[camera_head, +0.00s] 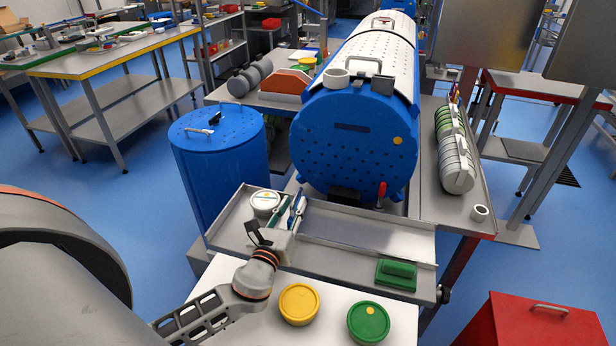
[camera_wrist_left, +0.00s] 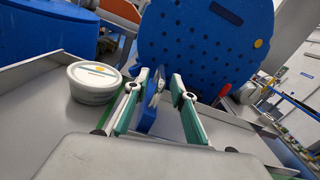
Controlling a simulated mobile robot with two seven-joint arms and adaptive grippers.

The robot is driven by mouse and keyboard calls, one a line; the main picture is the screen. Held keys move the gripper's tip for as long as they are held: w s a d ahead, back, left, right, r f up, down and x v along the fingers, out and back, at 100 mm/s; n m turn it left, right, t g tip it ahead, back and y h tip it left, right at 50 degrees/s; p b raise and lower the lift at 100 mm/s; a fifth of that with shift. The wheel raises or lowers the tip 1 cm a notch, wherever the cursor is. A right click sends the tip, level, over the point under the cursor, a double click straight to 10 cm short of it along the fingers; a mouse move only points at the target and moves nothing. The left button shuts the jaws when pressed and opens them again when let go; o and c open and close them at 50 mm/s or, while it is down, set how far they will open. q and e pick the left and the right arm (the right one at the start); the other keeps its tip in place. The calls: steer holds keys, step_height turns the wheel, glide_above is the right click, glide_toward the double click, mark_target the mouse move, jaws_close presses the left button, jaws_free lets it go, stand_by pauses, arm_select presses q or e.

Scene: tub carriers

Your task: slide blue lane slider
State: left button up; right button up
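The blue lane slider (camera_head: 299,207) stands upright in the grey tray, mostly hidden by my left gripper in the head view. My left gripper (camera_head: 286,212) reaches into the tray from the front. In the left wrist view its teal-padded fingers (camera_wrist_left: 157,92) are apart, with the blue slider (camera_wrist_left: 149,118) between them. The slider is close to the left-hand finger, and a gap shows to the right-hand one. I cannot tell whether it touches. A green slider (camera_head: 397,273) lies at the tray's right end. My right gripper is not in view.
A white lidded tub (camera_head: 265,202) stands in the tray (camera_head: 340,258), just left of my left gripper. Yellow (camera_head: 299,303) and green (camera_head: 368,321) tubs stand in front. A large blue drum (camera_head: 354,150) rises behind. The tray between the sliders is clear.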

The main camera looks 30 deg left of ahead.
mark_target(300, 191)
arm_select(q)
steer(key=shift+w+r, duration=0.2)
steer(key=shift+w, duration=0.1)
steer(key=shift+x, duration=3.6)
jaws_close()
